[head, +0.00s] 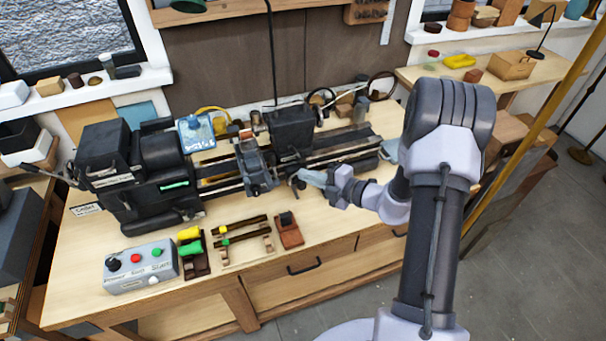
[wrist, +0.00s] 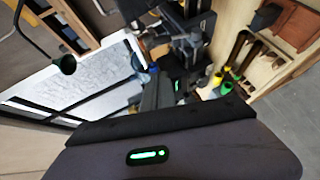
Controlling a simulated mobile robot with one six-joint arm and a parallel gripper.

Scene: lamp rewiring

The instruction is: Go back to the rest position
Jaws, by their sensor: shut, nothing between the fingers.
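My gripper (head: 305,178) is in the head view, held in the air over the right half of the workbench. It is in front of the lathe's bed, close to its carriage (head: 256,168). It is small in this view, looks shut, and holds nothing that I can see. My arm reaches to it from the right, bent at the elbow. In the wrist view a dark housing with a green light fills the bottom edge, and no fingertips show there. I cannot tell whether the gripper touches the lathe.
The lathe (head: 160,165) takes up the back of the workbench. A grey control box (head: 140,266), a dark rack with yellow and green pieces (head: 194,252), wooden rails (head: 240,236) and a brown block (head: 289,232) lie along the front. The bench's front right is clear.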

